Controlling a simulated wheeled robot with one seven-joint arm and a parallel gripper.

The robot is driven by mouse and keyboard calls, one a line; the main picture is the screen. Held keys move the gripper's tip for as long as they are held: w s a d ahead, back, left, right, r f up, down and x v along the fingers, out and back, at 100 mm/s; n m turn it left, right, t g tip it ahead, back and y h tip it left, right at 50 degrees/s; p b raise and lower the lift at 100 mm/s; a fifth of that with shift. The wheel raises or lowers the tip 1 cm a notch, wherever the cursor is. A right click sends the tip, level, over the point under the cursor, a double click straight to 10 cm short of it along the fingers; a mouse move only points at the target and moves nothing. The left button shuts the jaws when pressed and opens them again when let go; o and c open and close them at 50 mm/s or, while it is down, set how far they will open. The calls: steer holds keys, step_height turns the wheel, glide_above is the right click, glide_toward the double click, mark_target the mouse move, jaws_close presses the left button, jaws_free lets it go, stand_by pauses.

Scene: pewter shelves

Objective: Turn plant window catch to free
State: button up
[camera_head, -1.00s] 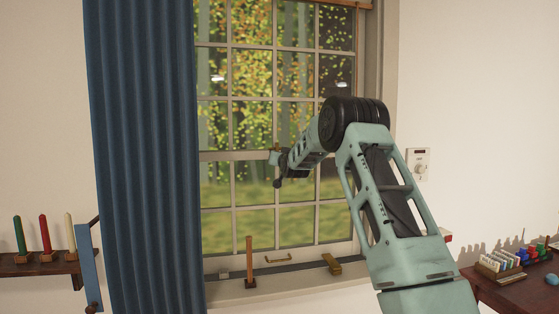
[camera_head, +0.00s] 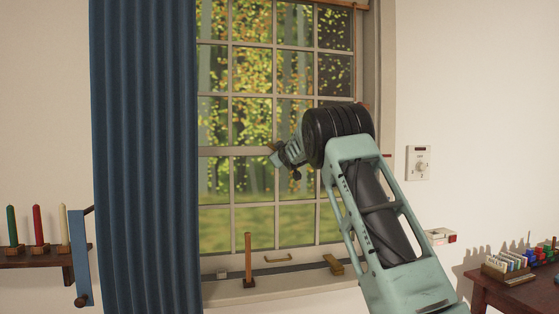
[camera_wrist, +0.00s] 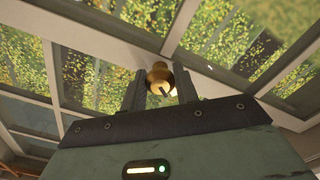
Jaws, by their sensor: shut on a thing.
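The window catch (camera_wrist: 160,78) is a rounded brass piece on the pale meeting rail of the window, seen in the wrist view between my two dark fingers. My gripper (camera_wrist: 161,88) is shut on it, one finger on each side. In the head view my gripper (camera_head: 273,155) is at the window's middle rail, left of my dark wrist joint. The catch is small and mostly hidden there, so its turn angle cannot be told.
A blue curtain (camera_head: 145,160) hangs left of the window. On the sill stand a wooden peg (camera_head: 248,260) and a brass block (camera_head: 333,265). A brass handle (camera_head: 278,259) is on the lower sash. A wall dial (camera_head: 419,163) and a desk (camera_head: 515,292) are to the right.

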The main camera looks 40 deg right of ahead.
steer(key=n+b, duration=0.1)
steer(key=n, duration=0.2)
steer(key=shift+f+n+b, duration=0.1)
steer(key=shift+n+b, duration=0.2)
steer(key=shift+b, duration=0.05)
steer(key=shift+n+b, duration=0.6)
steer(key=shift+n, duration=1.3)
steer(key=o, duration=1)
steer(key=shift+a, duration=0.1)
steer(key=shift+b+v, duration=4.2)
steer(key=shift+v, duration=4.45)
